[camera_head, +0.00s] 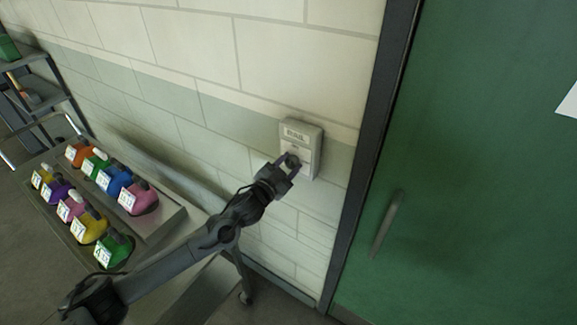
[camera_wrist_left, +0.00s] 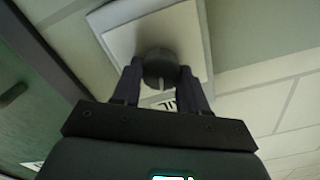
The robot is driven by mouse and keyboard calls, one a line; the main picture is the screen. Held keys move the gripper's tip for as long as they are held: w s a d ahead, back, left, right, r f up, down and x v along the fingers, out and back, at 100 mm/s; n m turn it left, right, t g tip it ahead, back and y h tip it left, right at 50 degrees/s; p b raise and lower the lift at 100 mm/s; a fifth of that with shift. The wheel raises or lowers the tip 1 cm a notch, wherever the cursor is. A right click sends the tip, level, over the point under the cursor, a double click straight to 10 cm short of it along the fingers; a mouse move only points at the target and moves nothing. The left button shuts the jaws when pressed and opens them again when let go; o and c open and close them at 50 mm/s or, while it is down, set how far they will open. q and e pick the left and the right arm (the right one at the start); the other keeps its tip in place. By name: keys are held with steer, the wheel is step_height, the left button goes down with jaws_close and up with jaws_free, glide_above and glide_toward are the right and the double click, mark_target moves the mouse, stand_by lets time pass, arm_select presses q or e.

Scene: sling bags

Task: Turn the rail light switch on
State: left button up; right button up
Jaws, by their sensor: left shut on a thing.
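The rail light switch is a pale box (camera_head: 302,132) on the wall, with a label reading "RAIL" on its upper part. My left gripper (camera_head: 291,163) reaches up to the front of the box from the lower left. In the left wrist view the white switch plate (camera_wrist_left: 190,28) fills the upper middle, and a dark round knob (camera_wrist_left: 159,66) sits on it. The left gripper's fingers (camera_wrist_left: 160,85) are on both sides of the knob and shut on it. A light mark shows on the knob. My right gripper is not in view.
A green door (camera_head: 480,190) with a handle (camera_head: 386,225) and dark frame (camera_head: 365,150) stands just right of the switch. A cart (camera_head: 172,222) with several colourful bags is at the left along the wall. A shelf (camera_head: 30,62) stands at the far left.

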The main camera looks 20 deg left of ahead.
arm_select(q)
steer(key=m+b, duration=0.1)
steer(key=m, duration=0.3)
steer(key=shift+f+m, duration=0.15)
steer(key=shift+m, duration=0.15)
steer(key=m+b, duration=0.1)
steer(key=m, duration=0.2)
steer(key=shift+f+m, duration=0.1)
steer(key=shift+m, duration=0.2)
steer(key=m+b, duration=0.2)
steer(key=m, duration=0.2)
steer(key=shift+m+b, duration=0.6)
steer(key=shift+m, duration=0.7)
steer(key=o, duration=1.1)
steer(key=shift+c, duration=0.2)
steer(key=shift+s, duration=0.1)
